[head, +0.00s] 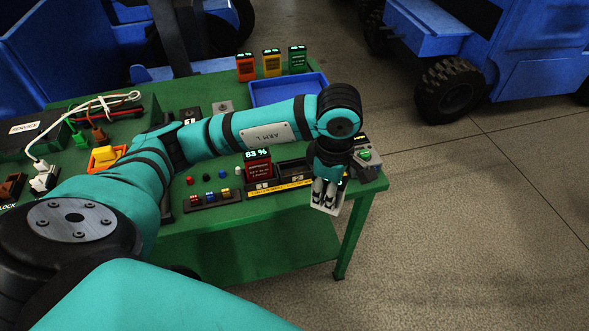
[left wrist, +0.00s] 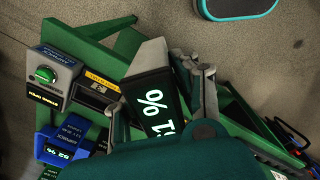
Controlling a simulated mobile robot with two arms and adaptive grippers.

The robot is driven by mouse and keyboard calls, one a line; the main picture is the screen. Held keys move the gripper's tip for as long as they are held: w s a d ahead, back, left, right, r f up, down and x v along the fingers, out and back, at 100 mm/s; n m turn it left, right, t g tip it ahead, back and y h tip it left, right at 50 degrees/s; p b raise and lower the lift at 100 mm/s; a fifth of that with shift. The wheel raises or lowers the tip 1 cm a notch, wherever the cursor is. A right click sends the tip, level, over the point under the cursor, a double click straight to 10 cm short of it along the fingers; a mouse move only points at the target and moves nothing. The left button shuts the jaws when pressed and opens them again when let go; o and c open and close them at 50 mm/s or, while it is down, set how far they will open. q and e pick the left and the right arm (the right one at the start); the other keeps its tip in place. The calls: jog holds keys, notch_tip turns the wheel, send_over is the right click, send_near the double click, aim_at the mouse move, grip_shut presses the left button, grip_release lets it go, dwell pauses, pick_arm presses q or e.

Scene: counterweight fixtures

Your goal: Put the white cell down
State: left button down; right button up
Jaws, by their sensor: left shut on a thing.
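The white cell (head: 330,210) is held in my left gripper (head: 327,188), near the front right corner of the green bench (head: 375,184). In the left wrist view, the cell (left wrist: 150,62) shows a pale side and a black face with white percent digits. The two fingers of the left gripper (left wrist: 162,98) close on it from either side. In the head view the fingers and wrist hide much of the cell. It overlaps the bench's front edge there, and its height above the bench is unclear. My right gripper is not in view.
A red cell (head: 258,168) reading 83 % stands by a black dock (head: 292,173). A box with a green button (head: 364,155) is at the bench's right end. Orange (head: 246,68), yellow (head: 272,64) and green (head: 297,60) cells stand behind a blue tray (head: 312,82).

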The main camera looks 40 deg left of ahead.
pick_arm(q)
jog(key=n, duration=0.3)
jog(key=shift+w+f, duration=0.25)
jog(key=shift+w, duration=0.1)
jog(key=shift+w+f+n, duration=0.1)
jog(key=shift+n, duration=0.9)
jog(key=shift+f+n, duration=0.15)
jog(key=shift+n, duration=1.45)
jog(key=w+a+p, duration=0.1)
jog(key=w+a, duration=0.1)
jog(key=a, duration=0.2)
jog(key=w+a+f+p, duration=0.1)
jog(key=w+a+p, duration=0.1)
jog(key=a, duration=0.3)
jog(key=w+a+f+p, duration=0.1)
jog(key=w+a, duration=0.2)
jog(key=a, duration=0.2)
jog(key=shift+w+a, duration=0.25)
jog(key=shift+w, duration=0.15)
notch_tip(320, 180, down, 3)
jog(key=shift+d+r+p, duration=0.1)
jog(key=shift+r+p, duration=0.05)
jog(key=shift+p, duration=0.75)
jog(key=shift+f, duration=0.25)
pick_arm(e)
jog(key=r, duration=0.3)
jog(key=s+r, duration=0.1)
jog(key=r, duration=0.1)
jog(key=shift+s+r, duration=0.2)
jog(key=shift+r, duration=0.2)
